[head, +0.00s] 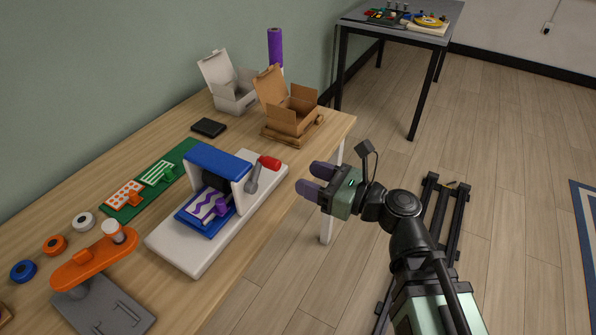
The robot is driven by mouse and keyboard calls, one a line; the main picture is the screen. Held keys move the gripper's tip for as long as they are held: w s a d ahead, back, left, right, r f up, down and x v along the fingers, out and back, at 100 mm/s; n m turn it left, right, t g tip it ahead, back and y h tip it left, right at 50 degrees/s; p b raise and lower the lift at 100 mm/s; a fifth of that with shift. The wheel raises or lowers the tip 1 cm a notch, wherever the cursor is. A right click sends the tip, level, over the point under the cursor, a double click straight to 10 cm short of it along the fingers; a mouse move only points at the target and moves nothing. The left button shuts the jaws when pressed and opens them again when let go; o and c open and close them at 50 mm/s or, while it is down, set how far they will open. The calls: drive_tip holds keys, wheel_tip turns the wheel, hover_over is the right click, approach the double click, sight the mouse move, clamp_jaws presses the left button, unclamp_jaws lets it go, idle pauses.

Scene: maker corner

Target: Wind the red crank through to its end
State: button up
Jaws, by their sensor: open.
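The red crank (269,162) is a red grip on a grey arm, on the right side of a blue and white press (219,163). The press stands on a white base on the wooden table. A blue plate (192,220) with a purple and white patterned sheet and a purple knob sticks out of its front. My gripper (307,180) is open and empty, with two purple fingers pointing left. In the picture it is just right of the crank and beyond the table's front edge, apart from the crank.
An orange-topped device (95,258) stands at the near left, beside several round rolls. An open cardboard box (291,112) and an open white box (231,92) stand at the far end.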

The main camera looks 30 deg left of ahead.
sight(279, 166)
drive_tip(key=a, duration=1)
drive_tip(key=shift+s+a, duration=0.35)
drive_tip(key=shift+s, duration=0.05)
clamp_jaws()
